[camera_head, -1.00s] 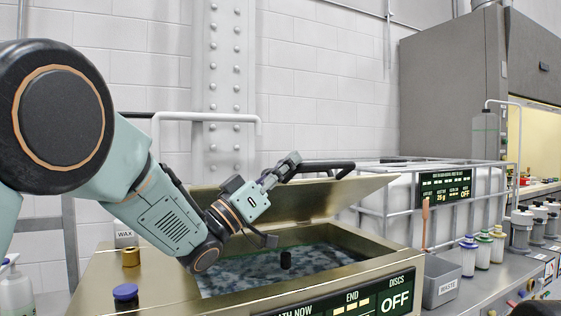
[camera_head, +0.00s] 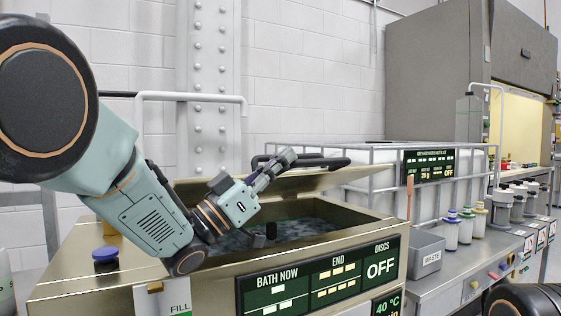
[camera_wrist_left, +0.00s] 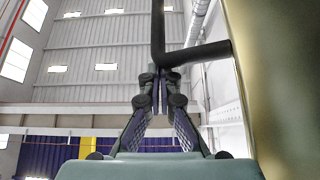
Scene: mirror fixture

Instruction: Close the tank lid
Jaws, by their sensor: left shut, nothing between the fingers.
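The tank (camera_head: 200,280) is a brass-coloured box with a dark bath inside. Its lid (camera_head: 325,181) stands partly open, tilted over the back of the opening, with a black bar handle (camera_head: 325,163) on it. My left gripper (camera_head: 289,156) is shut and empty, its fingertips at the handle near the lid's upper side. In the left wrist view the closed fingers (camera_wrist_left: 160,82) point at the black handle (camera_wrist_left: 200,54), and the lid (camera_wrist_left: 285,70) fills the right side. I cannot tell whether they touch. My right gripper is out of view.
A grey waste bin (camera_head: 427,252) and several capped bottles (camera_head: 466,228) stand on the right bench. A white-walled container in a metal frame (camera_head: 385,190) is behind.

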